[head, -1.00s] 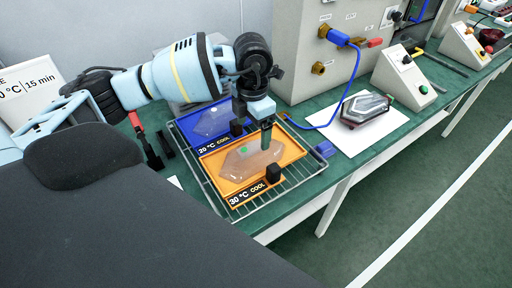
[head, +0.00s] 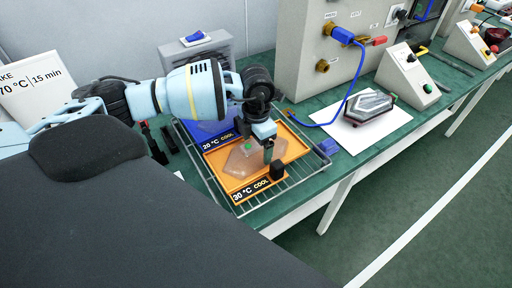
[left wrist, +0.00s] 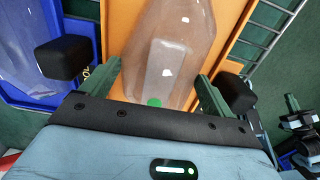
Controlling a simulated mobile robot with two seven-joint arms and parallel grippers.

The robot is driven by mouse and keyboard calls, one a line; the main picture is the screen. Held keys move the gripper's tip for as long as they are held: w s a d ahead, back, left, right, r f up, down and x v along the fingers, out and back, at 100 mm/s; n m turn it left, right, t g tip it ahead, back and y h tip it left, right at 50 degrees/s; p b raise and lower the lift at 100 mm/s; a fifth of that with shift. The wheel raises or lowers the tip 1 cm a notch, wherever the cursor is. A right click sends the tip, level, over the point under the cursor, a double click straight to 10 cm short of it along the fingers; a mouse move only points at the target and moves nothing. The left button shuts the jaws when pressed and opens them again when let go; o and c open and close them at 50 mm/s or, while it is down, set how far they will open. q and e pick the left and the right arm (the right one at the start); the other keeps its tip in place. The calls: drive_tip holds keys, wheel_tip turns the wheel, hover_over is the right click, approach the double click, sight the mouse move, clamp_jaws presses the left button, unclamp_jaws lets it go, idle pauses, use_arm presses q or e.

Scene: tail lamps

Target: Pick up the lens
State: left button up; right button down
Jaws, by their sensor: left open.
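A clear, pale lens (head: 236,163) with a green spot lies on the orange tray (head: 217,162), which is marked 30 °C COOL. My left gripper (head: 269,153) is over this tray, pointing down. In the left wrist view, the lens (left wrist: 172,45) lies between the two spread green fingers of the gripper (left wrist: 160,82), and nothing is clamped. Whether the fingers are level with the lens I cannot tell. Part of the lens is hidden behind the gripper in the head view. My right gripper is out of view.
A blue tray (head: 188,130), marked 20 °C COOL, lies beside the orange one on a wire rack (head: 310,172); the left wrist view shows another clear lens (left wrist: 25,50) in it. A lamp unit (head: 369,105) sits on white paper to the right. A grey cabinet (head: 312,65) stands behind.

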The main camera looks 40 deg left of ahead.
use_arm(q)
drive_tip(key=shift+c, duration=0.2)
drive_tip(key=c, duration=0.7)
drive_tip(key=shift+s, duration=0.1)
drive_tip(key=shift+c, duration=0.2)
drive_tip(key=shift+f, duration=0.1)
drive_tip(key=shift+r, duration=0.4)
drive_tip(key=shift+c, duration=1.4)
drive_tip(key=shift+r, duration=0.7)
clamp_jaws()
wheel_tip(320, 180, up, 8)
drive_tip(key=shift+d, duration=0.1)
